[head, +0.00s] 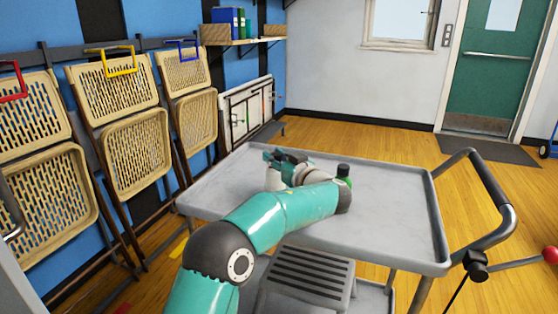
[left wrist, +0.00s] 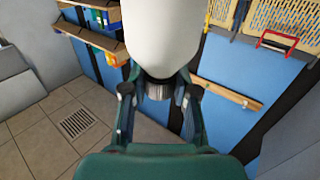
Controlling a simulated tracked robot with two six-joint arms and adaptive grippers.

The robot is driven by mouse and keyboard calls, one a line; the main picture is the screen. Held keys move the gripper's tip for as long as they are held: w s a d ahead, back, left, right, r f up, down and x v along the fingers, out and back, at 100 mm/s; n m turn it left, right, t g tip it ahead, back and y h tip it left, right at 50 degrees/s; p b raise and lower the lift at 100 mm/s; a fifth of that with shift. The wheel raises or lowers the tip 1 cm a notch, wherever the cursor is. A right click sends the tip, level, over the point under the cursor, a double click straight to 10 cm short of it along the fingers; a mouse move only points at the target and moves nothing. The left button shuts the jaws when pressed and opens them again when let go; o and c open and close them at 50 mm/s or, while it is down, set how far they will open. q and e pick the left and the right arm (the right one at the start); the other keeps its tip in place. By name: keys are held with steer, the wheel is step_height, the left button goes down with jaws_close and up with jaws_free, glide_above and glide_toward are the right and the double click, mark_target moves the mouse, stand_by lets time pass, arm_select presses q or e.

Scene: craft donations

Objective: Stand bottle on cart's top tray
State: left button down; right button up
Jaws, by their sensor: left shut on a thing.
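The grey cart's top tray (head: 395,222) fills the middle of the head view. My left gripper (head: 284,161) is over the tray's far left part. It is shut on a white bottle (head: 273,180), mostly hidden by the gripper and wrist. In the left wrist view the bottle's large white body (left wrist: 163,35) rises at the top. Its grey ribbed neck (left wrist: 158,90) is between the two fingers of my gripper (left wrist: 157,84). I cannot tell whether the bottle touches the tray. My right gripper is not in view.
The tray's right side is clear. The cart's handle (head: 490,190) rises at the right. Folded chairs (head: 138,150) hang on the blue wall at left.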

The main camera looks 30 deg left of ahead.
arm_select(q)
steer(key=shift+r, duration=0.1)
steer(key=c, duration=0.9)
jaws_free()
steer(key=v, duration=0.7)
steer(key=shift+d, duration=0.3)
steer(key=shift+s, duration=0.1)
